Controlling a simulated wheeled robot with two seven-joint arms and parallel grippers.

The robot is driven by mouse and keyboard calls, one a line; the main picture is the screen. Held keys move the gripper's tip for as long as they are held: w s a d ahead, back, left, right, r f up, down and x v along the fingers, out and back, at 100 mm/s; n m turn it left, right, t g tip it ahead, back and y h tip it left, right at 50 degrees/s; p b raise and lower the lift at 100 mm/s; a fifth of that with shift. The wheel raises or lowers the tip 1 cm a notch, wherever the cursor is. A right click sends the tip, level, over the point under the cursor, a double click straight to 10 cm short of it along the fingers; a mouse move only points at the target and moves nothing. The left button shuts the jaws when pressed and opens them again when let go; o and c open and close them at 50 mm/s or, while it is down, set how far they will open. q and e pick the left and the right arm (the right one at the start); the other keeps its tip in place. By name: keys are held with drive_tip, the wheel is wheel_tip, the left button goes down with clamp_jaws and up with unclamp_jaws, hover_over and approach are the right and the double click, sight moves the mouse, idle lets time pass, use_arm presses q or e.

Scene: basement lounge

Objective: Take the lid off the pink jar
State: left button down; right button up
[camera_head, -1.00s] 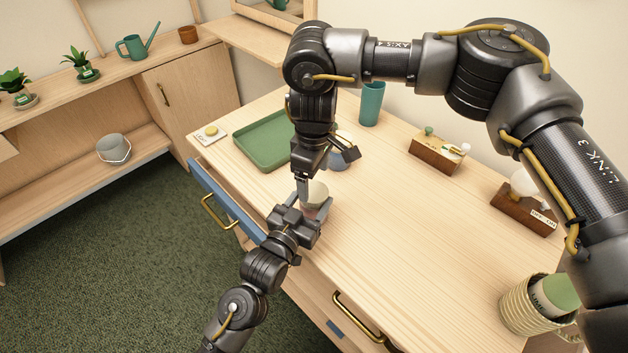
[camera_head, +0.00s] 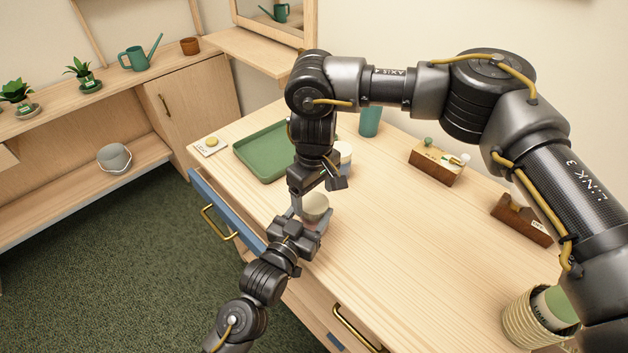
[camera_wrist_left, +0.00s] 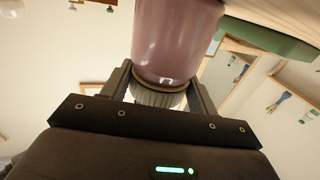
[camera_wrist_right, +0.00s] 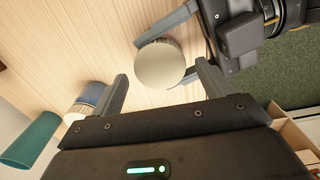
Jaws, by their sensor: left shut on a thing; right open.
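The pink jar (camera_wrist_left: 175,40) shows as a mauve body in the left wrist view, with a grey ribbed band at its end between the fingers. Its round cream lid (camera_wrist_right: 160,64) is on top and also shows in the head view (camera_head: 315,205). My left gripper (camera_wrist_left: 160,88) is shut on the jar from the near side, over the table's front edge. My right gripper (camera_wrist_right: 165,82) is open above the lid, pointing down. The lid lies just beyond its fingertips, with no clear contact. Most of the jar body is hidden in the head view.
A white and blue jar (camera_wrist_right: 88,98) and a teal cup (camera_head: 370,121) stand behind. A green tray (camera_head: 262,152) lies at the back left. Wooden holders (camera_head: 437,166) and a woven basket (camera_head: 525,322) are to the right. A blue-fronted drawer (camera_head: 225,212) is open.

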drive_tip(key=shift+f, duration=1.2)
drive_tip(key=c, duration=1)
drive_tip(key=n, duration=0.4)
drive_tip(key=shift+a, duration=0.1)
drive_tip(key=o, duration=1.1)
